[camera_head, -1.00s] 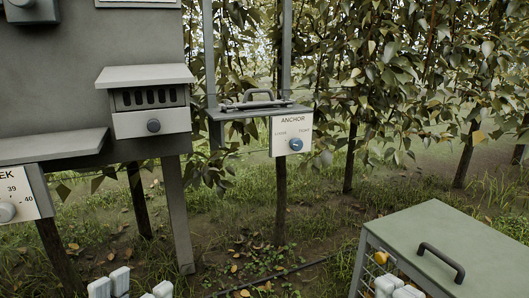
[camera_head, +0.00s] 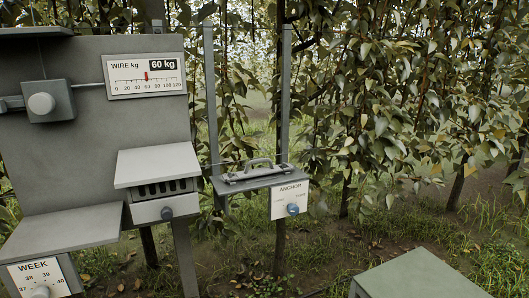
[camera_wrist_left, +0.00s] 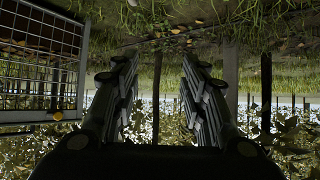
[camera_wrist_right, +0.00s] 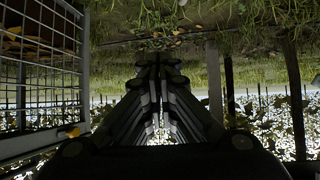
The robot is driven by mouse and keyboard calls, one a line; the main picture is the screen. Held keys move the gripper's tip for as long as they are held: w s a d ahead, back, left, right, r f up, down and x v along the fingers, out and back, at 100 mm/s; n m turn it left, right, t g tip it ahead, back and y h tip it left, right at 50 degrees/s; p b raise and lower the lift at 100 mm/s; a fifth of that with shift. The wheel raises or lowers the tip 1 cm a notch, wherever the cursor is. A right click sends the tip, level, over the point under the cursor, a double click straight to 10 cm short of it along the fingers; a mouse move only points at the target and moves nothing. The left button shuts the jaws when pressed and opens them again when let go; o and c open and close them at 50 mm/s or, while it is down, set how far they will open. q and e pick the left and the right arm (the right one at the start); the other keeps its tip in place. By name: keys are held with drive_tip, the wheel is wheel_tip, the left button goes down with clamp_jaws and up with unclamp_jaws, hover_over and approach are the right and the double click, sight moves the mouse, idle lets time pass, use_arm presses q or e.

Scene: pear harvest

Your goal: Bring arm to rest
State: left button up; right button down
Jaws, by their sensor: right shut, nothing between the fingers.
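My left gripper (camera_wrist_left: 154,70) shows in the left wrist view. Its two fingers are well apart with nothing between them. My right gripper (camera_wrist_right: 158,62) shows in the right wrist view with its fingers together and nothing held. Both wrist pictures appear upside down, with grass at the top and foliage below. Neither gripper is in the head view now, and both arms are hidden there.
A grey board carries a wire gauge (camera_head: 145,75) reading 60 kg, a knob box (camera_head: 48,101) and a week dial (camera_head: 39,277). An anchor panel (camera_head: 290,199) hangs beside it. A green-topped bin (camera_head: 415,282) stands lower right; a wire cage (camera_wrist_left: 40,62) is near my left gripper.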

use_arm(q)
drive_tip(key=s+a+f+g+y+p, duration=0.1)
drive_tip(key=s+a+f+g+p, duration=0.1)
drive_tip(key=s, duration=0.8)
drive_tip(key=s+a+f+g+p, duration=0.2)
drive_tip(key=s+a+g+p, duration=0.1)
drive_tip(key=s, duration=0.6)
drive_tip(key=s+a+f+g+y+p, duration=0.1)
drive_tip(key=s+a+f+g+p, duration=0.1)
drive_tip(key=s, duration=0.8)
drive_tip(key=a+g+p, duration=0.1)
drive_tip(key=g+p, duration=0.1)
drive_tip(key=shift+s+a+g+y, duration=0.15)
drive_tip(key=shift+s+g+y, duration=0.15)
use_arm(e)
drive_tip(key=s+d+f+g+h, duration=0.1)
drive_tip(key=s+d+f+g, duration=0.1)
drive_tip(key=s, duration=0.8)
drive_tip(key=s+d+f+g, duration=0.2)
drive_tip(key=s+d+g, duration=0.1)
drive_tip(key=s, duration=0.6)
drive_tip(key=s+d+f+g+h, duration=0.1)
drive_tip(key=s+d+f+g, duration=0.1)
drive_tip(key=s, duration=0.8)
drive_tip(key=d+g, duration=0.1)
drive_tip(key=g, duration=0.1)
drive_tip(key=shift+s+d+g+h, duration=0.15)
drive_tip(key=shift+s+g+h, duration=0.15)
